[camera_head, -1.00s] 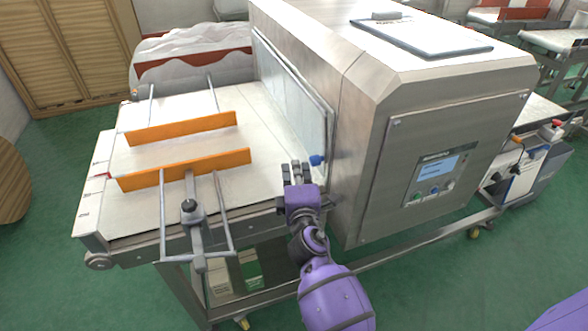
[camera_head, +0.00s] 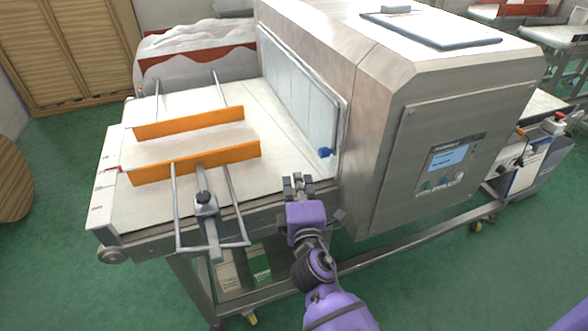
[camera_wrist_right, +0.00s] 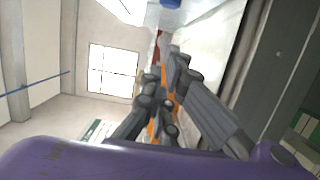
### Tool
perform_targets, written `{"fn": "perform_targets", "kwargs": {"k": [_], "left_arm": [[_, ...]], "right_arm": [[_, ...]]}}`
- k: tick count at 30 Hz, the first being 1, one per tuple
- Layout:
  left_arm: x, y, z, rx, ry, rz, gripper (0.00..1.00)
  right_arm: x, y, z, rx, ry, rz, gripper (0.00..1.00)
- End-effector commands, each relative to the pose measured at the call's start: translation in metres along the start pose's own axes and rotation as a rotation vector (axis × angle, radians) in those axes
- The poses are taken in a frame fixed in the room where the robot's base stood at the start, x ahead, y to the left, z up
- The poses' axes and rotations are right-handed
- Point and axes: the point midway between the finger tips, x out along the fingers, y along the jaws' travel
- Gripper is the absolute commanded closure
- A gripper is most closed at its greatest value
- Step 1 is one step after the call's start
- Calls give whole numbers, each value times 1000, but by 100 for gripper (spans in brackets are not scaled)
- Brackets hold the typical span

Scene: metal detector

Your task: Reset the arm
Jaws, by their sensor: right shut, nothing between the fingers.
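My right gripper (camera_head: 297,184) is purple and dark grey. It is shut and empty at the front edge of the conveyor, left of the metal detector (camera_head: 385,150). In the right wrist view its dark fingers (camera_wrist_right: 168,78) are together with nothing between them. My left gripper is not in view; only a bit of purple shows at the bottom right corner of the head view.
The conveyor (camera_head: 270,133) carries two orange guide rails (camera_head: 200,162) on metal brackets. A clear panel (camera_head: 295,85) with a blue knob (camera_head: 325,152) stands beside the detector opening. The detector's front has a control panel (camera_head: 448,165). Green floor (camera_head: 430,285) lies open in front.

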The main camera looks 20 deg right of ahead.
Motion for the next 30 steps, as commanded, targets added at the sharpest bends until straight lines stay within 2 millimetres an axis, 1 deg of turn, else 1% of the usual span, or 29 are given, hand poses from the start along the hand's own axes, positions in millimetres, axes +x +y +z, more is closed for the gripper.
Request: {"fn": "perform_targets", "kwargs": {"k": [1,3,6,10,15,17,20,23,26,27,29,30], "left_arm": [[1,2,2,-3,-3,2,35],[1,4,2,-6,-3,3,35],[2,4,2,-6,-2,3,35],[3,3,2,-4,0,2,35],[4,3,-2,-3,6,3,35],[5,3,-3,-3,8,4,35],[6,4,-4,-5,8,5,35],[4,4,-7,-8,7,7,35],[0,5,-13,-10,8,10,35],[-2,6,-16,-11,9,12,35],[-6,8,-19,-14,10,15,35],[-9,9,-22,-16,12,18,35]], "right_arm": [[-11,-3,0,2,-1,-4,100],[-21,-3,0,1,0,-3,100],[-30,-2,0,0,1,-2,100],[-36,-1,0,1,1,0,100],[-36,0,0,20,0,0,100],[-36,-3,-1,87,2,-9,100],[-37,-11,-8,286,20,-47,100],[-53,-36,-8,524,28,-138,100],[-87,-73,-1,767,4,-267,100],[-106,-89,3,864,-17,-325,100],[-136,-112,11,997,-58,-410,100],[-159,-127,16,1080,-92,-467,100]]}}
